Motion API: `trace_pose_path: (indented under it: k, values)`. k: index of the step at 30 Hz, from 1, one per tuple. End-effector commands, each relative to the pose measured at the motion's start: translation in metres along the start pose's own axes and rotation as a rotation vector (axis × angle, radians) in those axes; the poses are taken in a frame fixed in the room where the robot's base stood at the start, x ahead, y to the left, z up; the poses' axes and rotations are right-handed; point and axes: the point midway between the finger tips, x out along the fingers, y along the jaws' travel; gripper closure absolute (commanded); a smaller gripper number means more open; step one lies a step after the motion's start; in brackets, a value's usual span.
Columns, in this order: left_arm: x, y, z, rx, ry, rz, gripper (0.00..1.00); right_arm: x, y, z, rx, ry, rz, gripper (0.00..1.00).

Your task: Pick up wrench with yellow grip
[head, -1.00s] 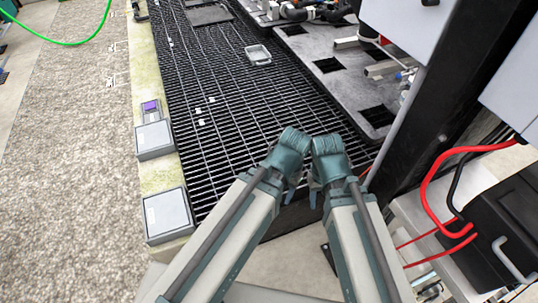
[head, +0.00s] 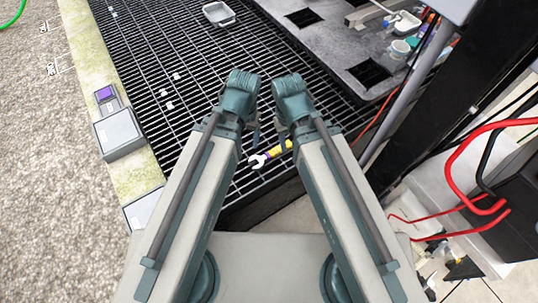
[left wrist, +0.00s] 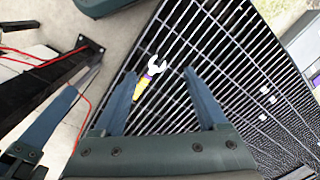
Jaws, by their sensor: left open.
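The wrench with the yellow grip (head: 271,153) lies on the black grating in the head view, low between my two forearms. Its silver open-ended head points left, and part of its handle is hidden by my right arm. The left wrist view shows the wrench (left wrist: 150,77) with its silver head, yellow grip and a purple band. My left gripper (left wrist: 160,74) is open and empty, its two fingers appearing on either side of the wrench; the gap in depth is unclear. In the head view my left gripper (head: 251,132) and right gripper (head: 279,134) are close together, fingers mostly hidden.
The black grating (head: 150,60) spreads ahead and left, mostly clear, with small white pieces on it. A grey plate with square holes (head: 335,50) lies at the upper right. A dark post (head: 425,100) and red cables (head: 450,165) stand to the right. A grey box (head: 120,134) sits on the left ledge.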

Motion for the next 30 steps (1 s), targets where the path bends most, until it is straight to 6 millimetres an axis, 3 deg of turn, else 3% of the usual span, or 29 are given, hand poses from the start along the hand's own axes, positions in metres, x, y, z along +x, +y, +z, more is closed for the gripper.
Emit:
trace_pose_path:
  k: [1,3,12,16,21,27,30]
  values:
    - [0.034,-0.007,-0.004,-0.028,0.007,0.007,0.25,0.033,-0.003,-0.002,0.000,0.000,0.000,0.50]
    - [0.057,-0.019,-0.009,-0.063,0.019,0.017,0.25,0.055,-0.005,-0.003,0.000,0.000,0.000,0.50]
    - [0.138,-0.056,-0.030,-0.145,0.070,0.057,0.25,0.133,-0.013,-0.008,-0.001,0.000,0.000,0.50]
    - [0.164,-0.055,-0.054,-0.043,0.098,0.074,0.25,0.160,-0.015,-0.009,-0.001,0.000,0.000,0.50]
    - [0.160,-0.014,-0.098,0.300,0.135,0.093,0.25,0.161,-0.015,-0.009,-0.001,0.000,0.000,0.50]
    - [0.154,0.029,-0.125,0.599,0.162,0.101,0.25,0.160,-0.015,-0.009,-0.001,0.000,0.000,0.50]
    - [0.153,0.042,-0.131,0.679,0.170,0.103,0.25,0.160,-0.015,-0.009,-0.001,0.000,0.000,0.50]
